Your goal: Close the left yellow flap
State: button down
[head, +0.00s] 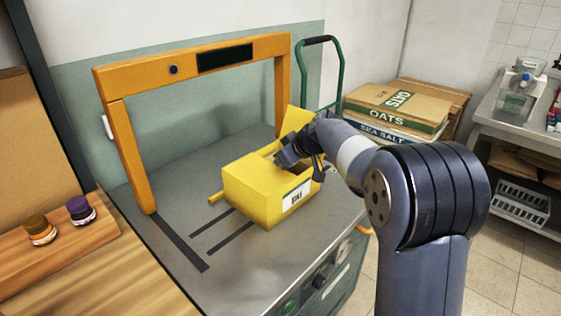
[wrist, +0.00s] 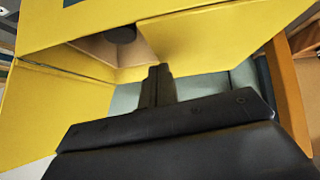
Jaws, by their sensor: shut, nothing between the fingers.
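A yellow box (head: 253,196) with a white label sits on the grey counter, its top partly open. One yellow flap (head: 296,121) stands raised at its far right side, beyond my gripper. My gripper (head: 284,160) is at the box's top opening, fingers together and empty. In the wrist view the shut fingertips (wrist: 159,75) are close to the yellow panels; I cannot tell whether they touch. A yellow panel (wrist: 50,108) spreads at the left there. A dark round thing (wrist: 121,34) shows inside the box. Which panel is the left flap is unclear, as my gripper hides part of the top.
An orange arch (head: 130,150) stands on the counter around the box's far side. Two jars (head: 81,210) stand on a wooden board at the left. The counter's front is clear.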

jog(key=shift+f, duration=0.25)
dwell(0.3)
jog(key=shift+r+p, duration=0.45)
jog(key=shift+r, duration=0.65)
notch_tip(320, 180, up, 4)
jog(key=shift+r+p, duration=0.2)
jog(key=shift+p, duration=1.05)
jog(key=d+b+v, duration=0.1)
jog(key=v, duration=0.8)
jog(key=shift+f, duration=0.2)
jog(key=shift+d, duration=0.1)
